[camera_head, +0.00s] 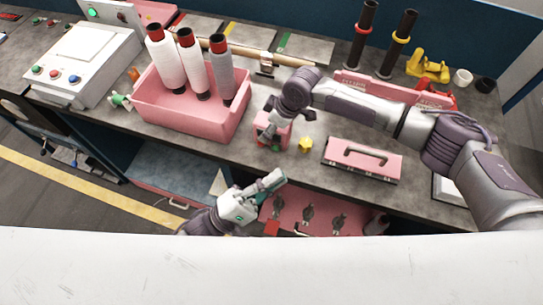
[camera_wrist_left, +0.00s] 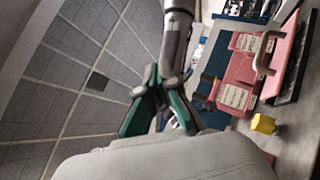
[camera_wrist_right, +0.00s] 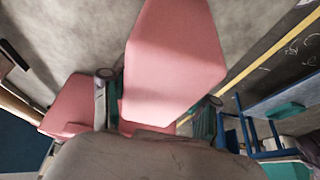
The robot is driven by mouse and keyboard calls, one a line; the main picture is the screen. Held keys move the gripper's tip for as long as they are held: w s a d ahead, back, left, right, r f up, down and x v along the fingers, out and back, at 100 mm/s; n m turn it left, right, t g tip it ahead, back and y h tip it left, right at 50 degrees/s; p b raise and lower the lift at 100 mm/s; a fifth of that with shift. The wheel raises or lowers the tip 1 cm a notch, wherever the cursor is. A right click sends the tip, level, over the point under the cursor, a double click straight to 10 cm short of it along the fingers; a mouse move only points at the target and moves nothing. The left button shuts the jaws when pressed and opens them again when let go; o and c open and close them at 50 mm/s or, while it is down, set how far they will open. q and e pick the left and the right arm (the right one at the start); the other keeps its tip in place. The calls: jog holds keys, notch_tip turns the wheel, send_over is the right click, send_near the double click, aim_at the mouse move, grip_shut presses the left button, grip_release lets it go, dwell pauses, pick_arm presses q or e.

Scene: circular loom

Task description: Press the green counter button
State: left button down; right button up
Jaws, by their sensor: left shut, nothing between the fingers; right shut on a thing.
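A small pink device (camera_head: 283,129), seemingly the counter, stands at the front edge of the bench. My right gripper (camera_head: 268,128) reaches down to it and is shut on it. In the right wrist view the pink body (camera_wrist_right: 172,60) fills the space between the green fingers. The gripper hides much of it, and I cannot clearly make out the green counter button. My left gripper (camera_head: 270,184) is shut and empty, in front of and below the bench edge. Its green fingers (camera_wrist_left: 155,90) meet in the left wrist view, with no button near them.
A pink bin (camera_head: 190,118) with thread spools stands left of the device. A yellow piece (camera_head: 306,144) and a pink toolbox (camera_head: 362,160) are to its right. A control box (camera_head: 85,60) is at far left.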

aim_at(274, 150)
pick_arm(q)
jog(key=a+f+n+t+y, duration=0.2)
jog(key=f+n+y, duration=0.5)
jog(key=n, duration=0.4)
jog(key=a+f+n+t+y, duration=0.3)
jog(key=f+n+y, duration=0.5)
jog(key=n, duration=0.3)
jog(key=shift+w+f+t, duration=0.45)
jog(key=shift+f+t, duration=0.05)
jog(key=shift+f, duration=0.35)
jog(key=shift+a, duration=0.1)
jog(key=x, duration=1.4)
jog(key=shift+w+a+f, duration=0.1)
jog(key=shift+w+a, duration=0.05)
jog(key=shift+x, duration=1)
jog(key=shift+a, duration=0.1)
jog(key=v, duration=1.4)
jog(key=shift+s+d, duration=0.3)
